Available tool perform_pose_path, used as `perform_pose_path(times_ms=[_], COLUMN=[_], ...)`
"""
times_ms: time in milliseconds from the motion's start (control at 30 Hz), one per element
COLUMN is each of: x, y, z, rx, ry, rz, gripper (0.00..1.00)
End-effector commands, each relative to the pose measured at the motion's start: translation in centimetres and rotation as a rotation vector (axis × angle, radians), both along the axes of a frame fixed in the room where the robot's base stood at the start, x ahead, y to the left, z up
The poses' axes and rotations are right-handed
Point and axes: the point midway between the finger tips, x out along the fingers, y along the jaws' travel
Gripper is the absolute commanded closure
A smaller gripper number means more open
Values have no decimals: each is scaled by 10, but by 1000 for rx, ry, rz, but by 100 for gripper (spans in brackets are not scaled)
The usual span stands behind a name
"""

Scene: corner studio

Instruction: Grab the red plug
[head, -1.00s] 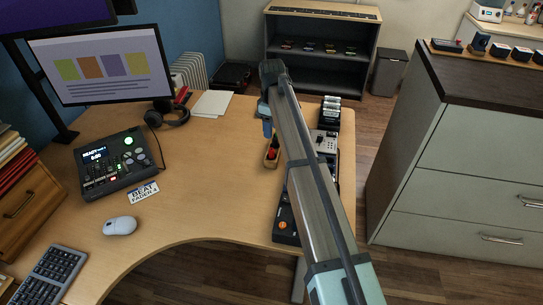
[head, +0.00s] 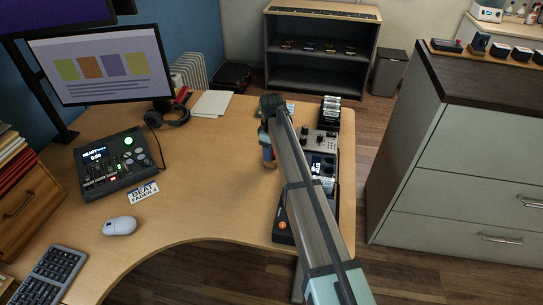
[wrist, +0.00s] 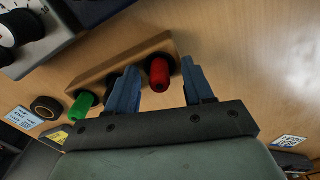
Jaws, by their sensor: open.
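The red plug (wrist: 159,76) stands at one end of a small wooden rack (wrist: 124,58) in the wrist view. My gripper (wrist: 160,80) is open. Its two blue fingers show on either side of the red plug, apart from it in the picture; depth is hard to judge. The left finger partly hides a dark plug in the rack. A green plug (wrist: 81,106) is at the rack's other end. In the head view, my gripper (head: 267,150) is over the right part of the desk and covers most of the rack; the red plug cannot be made out there.
Dark and grey audio units (head: 323,140) line the desk's right edge, partly behind my arm. The wrist view shows a device with knobs (wrist: 30,30) beyond the rack and a dark ring (wrist: 46,107) near it. The desk's middle (head: 215,175) is clear.

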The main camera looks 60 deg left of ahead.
Motion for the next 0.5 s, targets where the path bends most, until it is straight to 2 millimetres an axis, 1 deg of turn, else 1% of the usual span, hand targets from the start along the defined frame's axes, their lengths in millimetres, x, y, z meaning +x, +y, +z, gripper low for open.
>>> perform_pose_path(times_ms=[200, 500], x=[0, 0], y=[0, 0], z=[-1, -1], rx=[1, 0], ry=[0, -1], rz=[0, 0], gripper=[48, 77])
